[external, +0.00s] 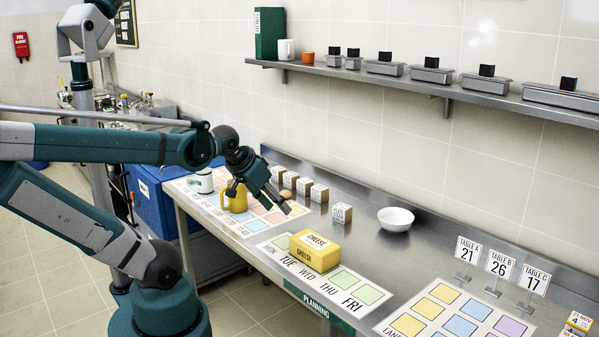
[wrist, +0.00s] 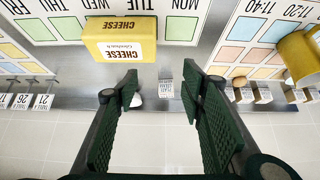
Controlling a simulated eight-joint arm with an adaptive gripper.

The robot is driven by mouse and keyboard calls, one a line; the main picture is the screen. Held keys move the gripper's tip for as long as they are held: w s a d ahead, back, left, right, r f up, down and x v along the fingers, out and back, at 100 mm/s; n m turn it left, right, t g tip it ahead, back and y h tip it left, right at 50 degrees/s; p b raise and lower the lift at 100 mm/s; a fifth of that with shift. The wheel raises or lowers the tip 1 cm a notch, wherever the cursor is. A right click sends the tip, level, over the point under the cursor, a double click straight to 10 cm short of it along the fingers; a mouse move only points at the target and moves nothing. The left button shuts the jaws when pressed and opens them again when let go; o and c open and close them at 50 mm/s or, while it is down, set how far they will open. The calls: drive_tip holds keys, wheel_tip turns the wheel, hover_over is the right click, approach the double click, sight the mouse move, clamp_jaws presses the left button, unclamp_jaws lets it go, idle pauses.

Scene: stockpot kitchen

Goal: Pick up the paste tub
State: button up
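No container with a readable paste label shows in either view. A white container with a green mark (external: 200,181) stands at the far left of the counter, partly behind a yellow jug (external: 237,197); I cannot tell if it is the paste tub. The jug also shows at the right edge of the wrist view (wrist: 299,57). My gripper (external: 260,199) is open above the counter, just right of the jug in the external view. In the wrist view its fingers (wrist: 161,82) are wide apart with nothing held.
A yellow cheese box (external: 315,250) sits on the weekday chart. Several small labelled boxes (external: 319,192) stand toward the wall, with a white bowl (external: 395,220) farther right. Table signs (external: 500,263) stand at the right. A wall shelf (external: 440,90) holds metal containers.

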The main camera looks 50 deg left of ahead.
idle(0.3)
drive_tip(key=o, duration=1.2)
drive_tip(key=shift+o, duration=0.2)
drive_tip(key=w+a+r+n+g+p, duration=0.1)
drive_tip(key=w+a+r+n+p, duration=0.15)
drive_tip(key=w+a, duration=0.4)
drive_tip(key=w+a+r+n+g+p, duration=0.1)
drive_tip(key=w+a+n+g+p, duration=0.1)
drive_tip(key=w+a+n, duration=0.35)
drive_tip(key=w+a+r+n+g+p, duration=0.1)
drive_tip(key=w+a+r+n+p, duration=0.15)
drive_tip(key=w+a, duration=0.6)
drive_tip(key=a+f+n+g+p, duration=0.1)
drive_tip(key=a+f+n+p, duration=0.1)
drive_tip(key=a, duration=0.9)
drive_tip(key=w+a+f+n+g+h+p, duration=0.1)
drive_tip(key=a+f+n+p, duration=0.1)
drive_tip(key=a+f+n, duration=0.2)
drive_tip(key=a+f+n+p, duration=0.3)
drive_tip(key=a+f, duration=0.5)
drive_tip(key=a, duration=0.9)
drive_tip(key=shift+w+a+n+g, duration=0.25)
drive_tip(key=shift+w+a+g, duration=0.05)
drive_tip(key=shift+g, duration=0.1)
drive_tip(key=shift+s+a+f, duration=0.15)
drive_tip(key=shift+a+f, duration=0.25)
drive_tip(key=shift+a, duration=0.05)
